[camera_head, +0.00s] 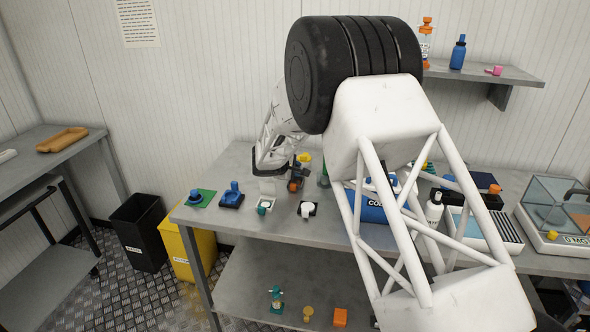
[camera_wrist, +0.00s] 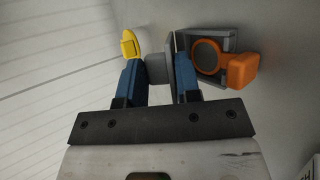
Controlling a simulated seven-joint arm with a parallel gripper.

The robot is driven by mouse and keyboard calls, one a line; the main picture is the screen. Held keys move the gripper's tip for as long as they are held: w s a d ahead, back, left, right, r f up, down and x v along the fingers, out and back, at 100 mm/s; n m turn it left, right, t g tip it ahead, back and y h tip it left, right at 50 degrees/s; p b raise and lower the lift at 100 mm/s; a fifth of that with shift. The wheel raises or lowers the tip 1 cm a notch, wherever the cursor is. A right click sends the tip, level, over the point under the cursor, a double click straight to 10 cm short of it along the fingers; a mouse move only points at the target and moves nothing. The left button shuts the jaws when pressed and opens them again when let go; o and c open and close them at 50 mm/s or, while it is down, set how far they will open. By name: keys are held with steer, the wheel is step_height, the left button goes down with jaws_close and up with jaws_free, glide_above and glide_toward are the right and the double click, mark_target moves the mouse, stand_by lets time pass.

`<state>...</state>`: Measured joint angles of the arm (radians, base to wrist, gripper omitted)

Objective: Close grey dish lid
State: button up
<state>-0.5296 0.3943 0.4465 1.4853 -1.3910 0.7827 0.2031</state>
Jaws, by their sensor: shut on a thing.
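In the wrist view, my gripper (camera_wrist: 157,72) has its two blue fingers around a small grey block (camera_wrist: 156,69). The block sits against a thin grey plate (camera_wrist: 171,47), which looks like the dish lid seen edge-on. A grey box-shaped part (camera_wrist: 226,42), perhaps the dish, is just right of the plate. An orange piece with a dark round face (camera_wrist: 238,71) lies in front of it. How lid and dish join cannot be made out.
A yellow piece (camera_wrist: 129,45) is beside the left finger. In the head view, small fixtures on green (camera_head: 205,201), black (camera_head: 229,203) and white bases stand at the table's (camera_head: 222,224) left front. A blue container (camera_head: 369,212), a white bottle (camera_head: 434,209) and a clear-lidded box (camera_head: 557,196) stand right.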

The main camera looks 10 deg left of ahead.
stand_by(0.3)
steer(key=o, duration=0.8)
steer(key=shift+s+r, duration=0.1)
steer(key=shift+v, duration=3.75)
